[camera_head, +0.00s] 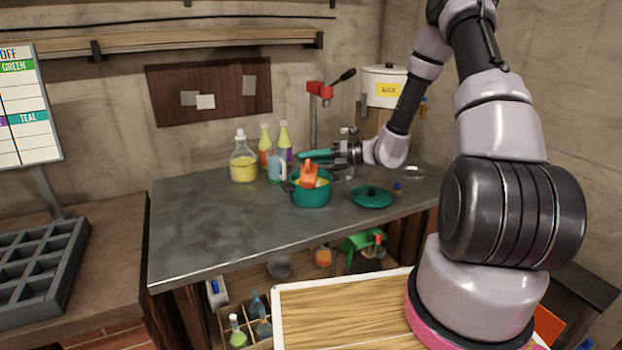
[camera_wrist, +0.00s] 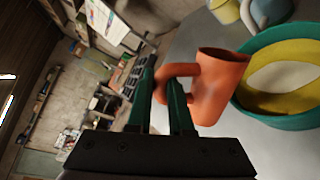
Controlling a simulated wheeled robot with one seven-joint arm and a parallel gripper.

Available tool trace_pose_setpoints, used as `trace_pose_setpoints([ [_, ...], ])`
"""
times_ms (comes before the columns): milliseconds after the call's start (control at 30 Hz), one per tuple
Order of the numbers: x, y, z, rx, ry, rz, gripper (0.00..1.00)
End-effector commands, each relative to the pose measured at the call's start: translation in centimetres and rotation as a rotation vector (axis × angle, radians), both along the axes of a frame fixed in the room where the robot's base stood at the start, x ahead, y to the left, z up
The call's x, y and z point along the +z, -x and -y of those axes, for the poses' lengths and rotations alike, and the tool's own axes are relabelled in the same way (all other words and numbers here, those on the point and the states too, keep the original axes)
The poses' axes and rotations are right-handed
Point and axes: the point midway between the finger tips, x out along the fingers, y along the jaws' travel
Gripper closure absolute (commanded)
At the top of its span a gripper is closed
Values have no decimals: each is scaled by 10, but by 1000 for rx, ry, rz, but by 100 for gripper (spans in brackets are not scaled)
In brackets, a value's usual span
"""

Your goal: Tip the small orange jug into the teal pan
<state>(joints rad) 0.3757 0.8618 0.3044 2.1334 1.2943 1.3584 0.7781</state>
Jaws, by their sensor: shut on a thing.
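The small orange jug (camera_head: 309,175) is at the teal pan (camera_head: 312,197), overlapping its opening in the head view. It looks tilted there; I cannot tell whether anything flows from it. In the wrist view the jug (camera_wrist: 220,90) is beside the pan's teal rim (camera_wrist: 250,105), and something yellow lies inside the pan. My gripper (camera_head: 312,157) reaches in from the right with teal fingers. In the wrist view my gripper (camera_wrist: 163,95) is shut on the jug's loop handle. The jug's lower part is partly hidden by the pan rim in the head view.
A teal lid (camera_head: 371,197) lies on the metal bench (camera_head: 220,225) right of the pan. A yellow-filled bottle (camera_head: 243,165), a pale blue jug (camera_head: 276,168) and two tall bottles stand behind and left. A red press (camera_head: 320,90) stands behind. The bench's left front is clear.

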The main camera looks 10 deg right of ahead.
Motion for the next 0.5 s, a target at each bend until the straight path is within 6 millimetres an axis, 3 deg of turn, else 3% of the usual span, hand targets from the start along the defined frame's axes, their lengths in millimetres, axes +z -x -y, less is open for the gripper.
trace_pose_setpoints([
  [267,-4,1,0,-2,11,48,100],
  [500,-3,7,-1,-2,53,215,100],
])
